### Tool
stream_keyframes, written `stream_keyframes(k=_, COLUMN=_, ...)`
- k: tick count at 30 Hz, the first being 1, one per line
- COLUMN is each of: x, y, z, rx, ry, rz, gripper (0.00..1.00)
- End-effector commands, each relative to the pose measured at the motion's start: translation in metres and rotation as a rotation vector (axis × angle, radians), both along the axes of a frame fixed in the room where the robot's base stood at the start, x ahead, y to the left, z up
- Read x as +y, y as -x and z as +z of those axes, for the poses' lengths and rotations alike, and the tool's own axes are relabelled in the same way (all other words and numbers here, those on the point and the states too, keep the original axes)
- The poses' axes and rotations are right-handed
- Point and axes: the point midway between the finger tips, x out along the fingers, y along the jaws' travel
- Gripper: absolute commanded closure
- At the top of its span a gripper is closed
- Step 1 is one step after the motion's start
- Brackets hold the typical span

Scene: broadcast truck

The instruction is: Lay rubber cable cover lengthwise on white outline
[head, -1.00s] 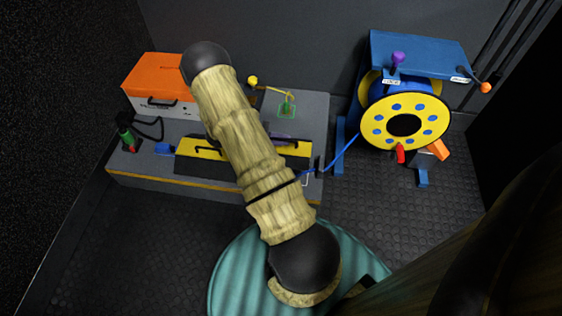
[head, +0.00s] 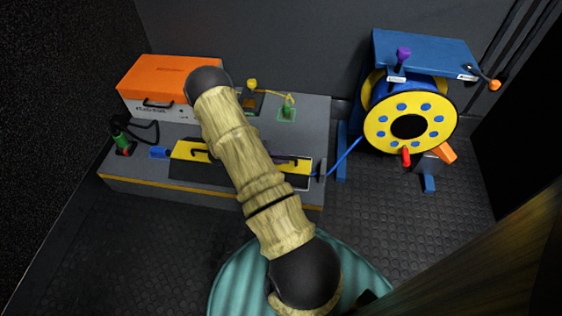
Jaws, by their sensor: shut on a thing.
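The rubber cable cover (head: 188,151) is a long black ramp with a yellow top strip and black handles. It lies along the front part of the grey bench, roughly parallel to its front edge. My arm crosses in front of its middle. A small piece of the white outline (head: 309,181) shows at the cover's right end; the rest is hidden by the cover and arm. I cannot tell whether the cover rests fully flat. My gripper is hidden behind my arm.
An orange-lidded case (head: 168,80) stands at the bench's back left. A green connector (head: 121,144) and a blue plug (head: 159,153) lie left of the cover. A blue cable (head: 345,157) runs from the bench to the yellow-blue reel (head: 376,122). The dark floor in front is clear.

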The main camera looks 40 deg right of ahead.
Motion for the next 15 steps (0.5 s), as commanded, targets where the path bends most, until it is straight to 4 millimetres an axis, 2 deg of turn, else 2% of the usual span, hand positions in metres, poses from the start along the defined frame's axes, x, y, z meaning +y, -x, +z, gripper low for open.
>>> stream_keyframes(k=1, x=-0.0005, y=-0.0002, z=-0.0063, rx=0.000, ry=0.002, rz=0.000, gripper=1.00)
stream_keyframes(k=13, x=-0.0005, y=-0.0004, z=-0.0075, rx=-0.001, ry=0.003, rz=0.000, gripper=1.00)
stream_keyframes(k=14, x=-0.0001, y=-0.0003, z=-0.0082, rx=-0.001, ry=0.000, rz=0.000, gripper=0.85)
stream_keyframes(k=15, x=-0.0001, y=-0.0004, z=-0.0079, rx=-0.001, ry=0.000, rz=0.000, gripper=0.78)
